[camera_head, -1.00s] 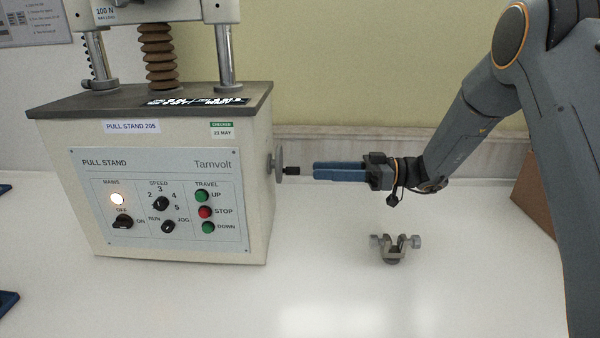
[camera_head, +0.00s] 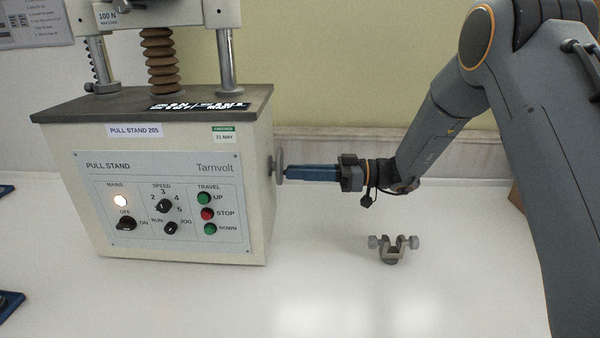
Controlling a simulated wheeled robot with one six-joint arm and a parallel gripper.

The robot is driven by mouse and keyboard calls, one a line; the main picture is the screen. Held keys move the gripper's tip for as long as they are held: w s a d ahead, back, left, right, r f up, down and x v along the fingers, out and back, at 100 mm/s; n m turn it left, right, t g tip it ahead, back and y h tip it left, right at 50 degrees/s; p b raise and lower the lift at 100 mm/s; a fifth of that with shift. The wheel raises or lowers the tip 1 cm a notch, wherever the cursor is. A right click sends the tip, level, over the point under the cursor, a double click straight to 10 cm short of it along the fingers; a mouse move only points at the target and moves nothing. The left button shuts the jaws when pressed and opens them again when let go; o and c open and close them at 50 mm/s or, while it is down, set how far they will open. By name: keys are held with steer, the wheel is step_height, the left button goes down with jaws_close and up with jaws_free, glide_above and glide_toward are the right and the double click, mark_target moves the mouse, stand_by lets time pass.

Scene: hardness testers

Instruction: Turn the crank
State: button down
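The crank (camera_head: 279,166) is a small grey disc on the right side wall of the pull stand (camera_head: 160,190). Its short black handle, which points right, is now covered by my gripper's fingers. My gripper (camera_head: 289,173) comes in level from the right, with its blue fingertips at the handle and close to the disc. The fingers overlap in this view, so I cannot tell whether they are closed on the handle or only around it.
A small grey clamp fixture (camera_head: 392,248) with knurled knobs stands on the white bench below and right of my gripper. The bench (camera_head: 450,270) around it is clear. A pale ledge runs behind. Dark blue items (camera_head: 8,303) lie at the left edge.

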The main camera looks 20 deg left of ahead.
steer(key=shift+f+m, duration=0.1)
steer(key=shift+m, duration=0.3)
